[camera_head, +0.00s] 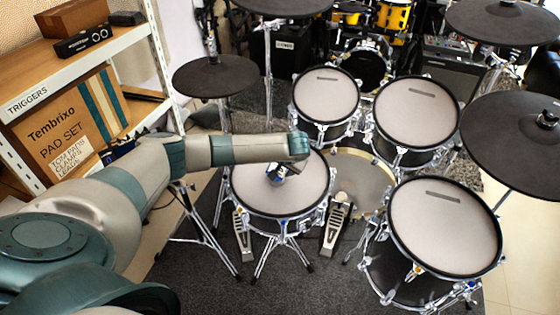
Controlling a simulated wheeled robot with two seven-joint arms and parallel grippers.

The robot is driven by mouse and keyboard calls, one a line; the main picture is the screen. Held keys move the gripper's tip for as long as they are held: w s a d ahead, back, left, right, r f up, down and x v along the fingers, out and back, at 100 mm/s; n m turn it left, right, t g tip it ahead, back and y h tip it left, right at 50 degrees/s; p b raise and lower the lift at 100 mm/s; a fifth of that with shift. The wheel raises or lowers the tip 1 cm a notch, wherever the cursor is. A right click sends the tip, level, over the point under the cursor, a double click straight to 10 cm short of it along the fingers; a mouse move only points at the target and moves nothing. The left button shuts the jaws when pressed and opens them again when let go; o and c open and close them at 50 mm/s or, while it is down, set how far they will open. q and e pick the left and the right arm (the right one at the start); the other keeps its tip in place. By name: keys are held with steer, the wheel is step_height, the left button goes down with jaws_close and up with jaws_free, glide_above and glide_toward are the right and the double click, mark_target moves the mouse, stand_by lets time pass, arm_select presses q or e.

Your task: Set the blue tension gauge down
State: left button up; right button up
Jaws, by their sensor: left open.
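My left arm reaches in from the left, and my left gripper (284,171) points down over the pale mesh head of the snare pad (290,198) in the middle. The gripper is small here and partly covered by my own wrist; its jaws are open. A small bluish bit (275,180) shows at the fingertips, close to the mesh. It may be the blue tension gauge, but it is too small and too hidden to be sure, and I cannot tell whether it touches the mesh. My right gripper is not in view.
Other mesh pads stand behind (326,97) (416,113) and to the right (445,228). Dark cymbal pads (214,76) (515,143) hang around them. A white shelf (75,65) with a cardboard pad-set box (70,130) stands at left. Pedals and stand legs crowd the floor.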

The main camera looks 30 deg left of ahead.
arm_select(q)
steer(key=shift+r, duration=0.65)
steer(key=v, duration=1.1)
steer(key=shift+d+r, duration=0.2)
steer(key=shift+r, duration=0.05)
steer(key=shift+s, duration=0.15)
steer(key=s+d+f+m+t+h, duration=0.15)
steer(key=s+d+f+h, duration=0.25)
steer(key=d+f, duration=0.55)
steer(key=s+d+f+m+t+h, duration=0.1)
steer(key=s+d+f+m+h, duration=0.4)
steer(key=d, duration=0.8)
steer(key=s+a+f+n+y, duration=0.15)
steer(key=s+f, duration=0.35)
steer(key=f, duration=0.5)
steer(key=s+a+f+n, duration=0.1)
steer(key=s+a+f, duration=0.1)
steer(key=s+f, duration=0.5)
steer(key=s+a+f+g+y, duration=0.1)
steer(key=s+a+f+g, duration=0.2)
steer(key=s+f, duration=1.2)
steer(key=s+a, duration=0.1)
steer(key=s, duration=0.2)
steer(key=shift+s, duration=0.35)
